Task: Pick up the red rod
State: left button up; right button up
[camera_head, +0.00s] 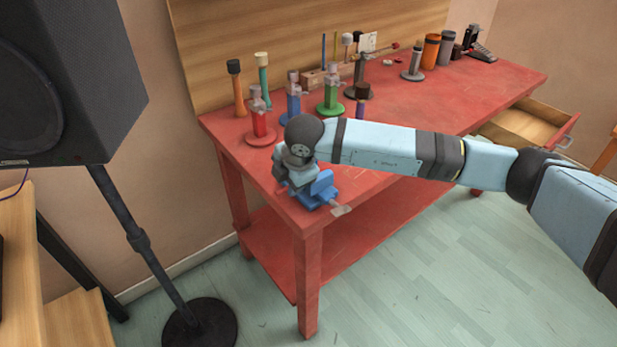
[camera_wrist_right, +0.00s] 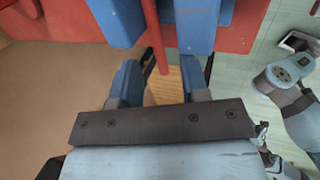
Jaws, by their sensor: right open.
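A thin red rod (camera_wrist_right: 154,38) stands out between two blue vise jaws in the right wrist view. Its near end lies between the fingers of my right gripper (camera_wrist_right: 180,68), which is open. I cannot tell whether a finger touches the rod. The blue vise (camera_head: 320,190) sits at the near left corner of the red workbench (camera_head: 420,105) in the head view; it also shows in the wrist view (camera_wrist_right: 197,25). In the head view my right gripper (camera_head: 290,172) is right at the vise, and its fingertips and the rod are mostly hidden. My left gripper is not in view.
Red, blue and green stands (camera_head: 331,98) hold bottle-like pieces behind my arm. Several mallets and cylinders (camera_head: 430,50) stand along the back. An open drawer (camera_head: 525,125) juts out at right. A black speaker (camera_head: 75,75) stands at left. The floor in front is clear.

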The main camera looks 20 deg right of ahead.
jog(key=shift+x, duration=0.8)
jog(key=shift+f+b, duration=0.25)
jog(key=shift+b, duration=0.1)
jog(key=shift+c, duration=0.4)
grip_shut()
